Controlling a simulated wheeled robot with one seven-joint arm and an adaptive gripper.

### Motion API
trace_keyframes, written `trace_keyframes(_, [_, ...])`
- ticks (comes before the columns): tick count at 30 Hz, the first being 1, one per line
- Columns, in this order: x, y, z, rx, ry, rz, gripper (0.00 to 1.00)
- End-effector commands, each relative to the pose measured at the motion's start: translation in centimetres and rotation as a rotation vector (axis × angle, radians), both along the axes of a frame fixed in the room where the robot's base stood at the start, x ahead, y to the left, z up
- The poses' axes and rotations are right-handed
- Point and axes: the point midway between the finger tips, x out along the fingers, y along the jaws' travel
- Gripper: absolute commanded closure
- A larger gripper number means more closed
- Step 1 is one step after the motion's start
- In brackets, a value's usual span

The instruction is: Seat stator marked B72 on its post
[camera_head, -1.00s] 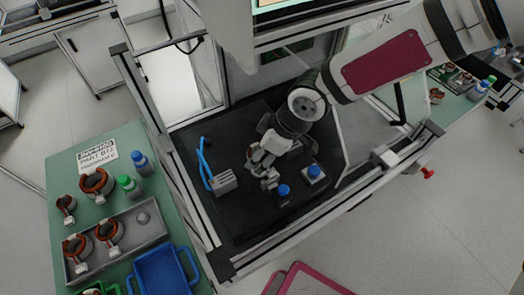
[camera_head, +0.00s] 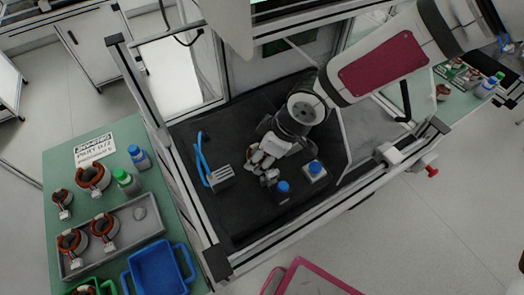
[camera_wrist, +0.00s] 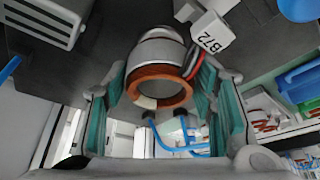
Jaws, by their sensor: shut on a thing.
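My gripper (camera_wrist: 168,105) is shut on a stator (camera_wrist: 160,72), a grey cylinder with an orange-copper winding ring at the end facing the wrist camera. The teal finger pads lie on either side of it. A white connector tag marked B72 (camera_wrist: 210,38) hangs beside it on dark and red leads. In the head view my gripper (camera_head: 262,160) is low over the black floor of the framed cell, and its fingers hide most of the stator. I cannot make out the post or tell whether the stator touches one.
A grey slotted block (camera_head: 221,178) with blue tubes stands left of my gripper. Two blue-topped units (camera_head: 283,187) (camera_head: 315,168) stand to its right. Aluminium rails (camera_head: 190,190) border the cell. The green left table holds a grey tray (camera_head: 139,214), other stators, bottles and a blue bin (camera_head: 160,270).

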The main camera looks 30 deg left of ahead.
Motion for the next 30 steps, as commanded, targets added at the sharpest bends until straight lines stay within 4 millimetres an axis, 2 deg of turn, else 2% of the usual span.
trace_keyframes(29, [0.0,0.0,-1.0,0.001,0.0,0.0,0.9])
trace_keyframes(30, [0.0,0.0,-1.0,0.001,0.0,0.0,0.47])
